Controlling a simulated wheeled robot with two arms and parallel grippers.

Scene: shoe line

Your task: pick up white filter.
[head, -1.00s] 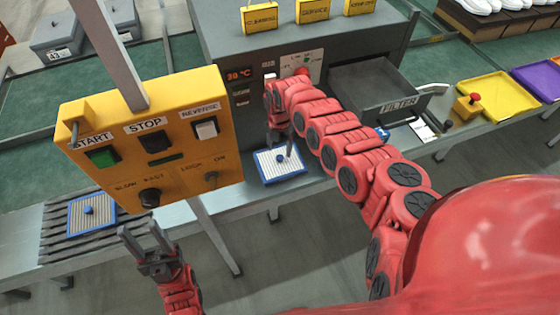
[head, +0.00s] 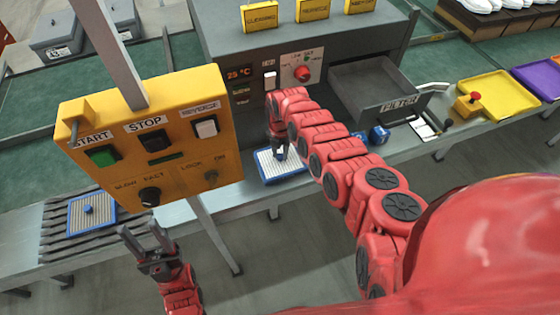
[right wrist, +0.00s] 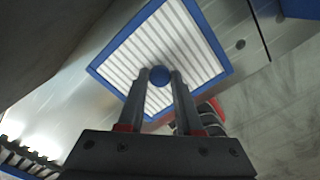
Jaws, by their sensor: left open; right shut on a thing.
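A white filter (head: 266,165) with a blue frame and a round blue knob lies on the metal ledge in front of the grey machine. It fills the upper middle of the right wrist view (right wrist: 197,43). My right gripper (head: 281,155) is shut on the blue knob (right wrist: 159,76), one finger on each side. The filter appears to rest on the ledge. My left gripper (head: 148,241) is open and empty below the yellow control panel.
A drawer marked FILTER (head: 390,108) is open on the machine (head: 222,45). Blue cubes (head: 379,134) and yellow (head: 499,92) and purple (head: 542,80) trays are to the right.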

